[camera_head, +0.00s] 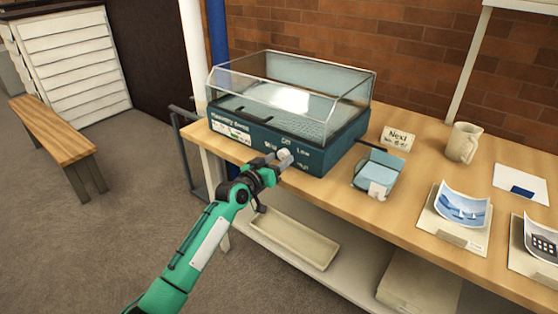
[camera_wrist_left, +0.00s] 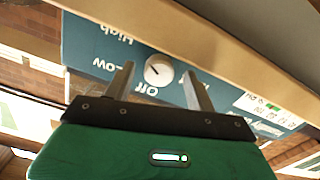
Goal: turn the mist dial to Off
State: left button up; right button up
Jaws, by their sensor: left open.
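The mist dial (camera_head: 284,154) is a small white round knob on the front of a teal box with a clear lid (camera_head: 290,90). In the head view, Off is printed above it, Low to its right and High lower right. The left wrist view shows the dial (camera_wrist_left: 158,69) with the lettering upside down. A small dark mark shows on its face; which label it points at is too small to tell surely. My left gripper (camera_head: 279,163) is open at the panel, its two fingers (camera_wrist_left: 160,76) either side of the dial. Contact cannot be told. My right gripper is out of view.
The box stands on a wooden table (camera_head: 420,182). Right of it are a small clear-lidded container (camera_head: 378,170), a "Next" card (camera_head: 398,138), a mug (camera_head: 464,142) and mounted pictures (camera_head: 462,208). A tray (camera_head: 292,240) lies on the shelf below.

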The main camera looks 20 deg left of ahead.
pick_arm(q)
jog(key=shift+w+d, duration=0.2)
jog(key=shift+w, duration=0.2)
jog(key=c, duration=1)
